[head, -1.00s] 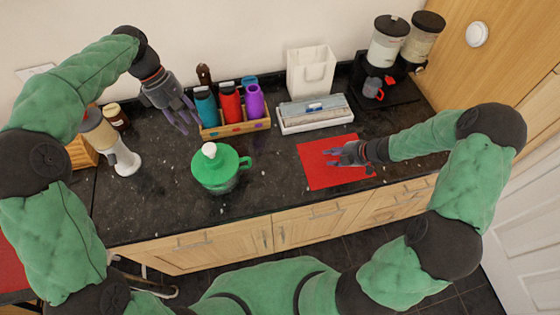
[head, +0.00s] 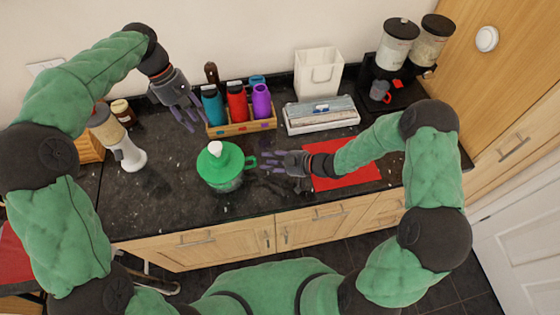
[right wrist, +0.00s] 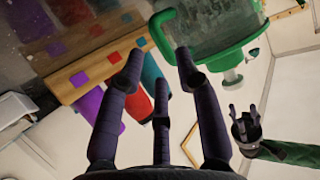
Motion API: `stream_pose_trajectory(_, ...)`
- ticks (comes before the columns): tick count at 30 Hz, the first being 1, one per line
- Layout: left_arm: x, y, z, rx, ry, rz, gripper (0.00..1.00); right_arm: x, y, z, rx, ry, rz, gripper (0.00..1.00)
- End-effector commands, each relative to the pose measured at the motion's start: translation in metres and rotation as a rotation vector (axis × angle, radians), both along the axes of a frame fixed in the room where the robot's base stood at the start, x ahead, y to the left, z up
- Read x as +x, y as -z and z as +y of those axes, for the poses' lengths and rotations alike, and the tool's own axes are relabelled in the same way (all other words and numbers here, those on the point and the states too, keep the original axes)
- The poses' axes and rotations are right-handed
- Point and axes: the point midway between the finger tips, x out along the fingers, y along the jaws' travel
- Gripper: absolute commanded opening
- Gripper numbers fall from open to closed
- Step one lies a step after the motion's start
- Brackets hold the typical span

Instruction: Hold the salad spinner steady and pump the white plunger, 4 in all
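The salad spinner (head: 222,172) stands upright on the dark counter, with a green lid, a clear bowl and a green side handle. Its white plunger (head: 215,148) sticks up from the lid. In the right wrist view the spinner (right wrist: 210,25) is at the top, upside down in the picture, with its plunger (right wrist: 232,76) below the lid. My right gripper (head: 268,164) is open and empty, its fingers pointing at the handle from the right with a small gap. My left gripper (head: 192,117) is open and empty above the counter, behind and left of the spinner.
A wooden crate (head: 240,127) with several bottles stands behind the spinner. A red mat (head: 350,177) lies under my right forearm. A white tray (head: 320,122) and a dispenser stand (head: 385,98) are at the back right. A white-based dispenser (head: 130,157) stands left.

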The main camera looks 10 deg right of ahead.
Motion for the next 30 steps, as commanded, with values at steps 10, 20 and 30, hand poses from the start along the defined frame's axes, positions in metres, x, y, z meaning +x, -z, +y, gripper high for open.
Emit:
stream_pose_trajectory(10, 0.0, 0.0, 0.0, 0.0, 0.0, 0.0, 0.39, 0.022, 0.019, 0.04, -0.002, -0.002, -0.001, 0.34)
stream_pose_trajectory(20, 0.0, 0.0, 0.0, 0.0, 0.0, 0.0, 0.39, 0.027, 0.023, 0.048, -0.002, 0.0, -0.001, 0.34)
stream_pose_trajectory(30, 0.0, 0.0, 0.0, 0.0, 0.0, 0.0, 0.39, 0.027, 0.023, 0.048, -0.002, 0.0, -0.001, 0.0)
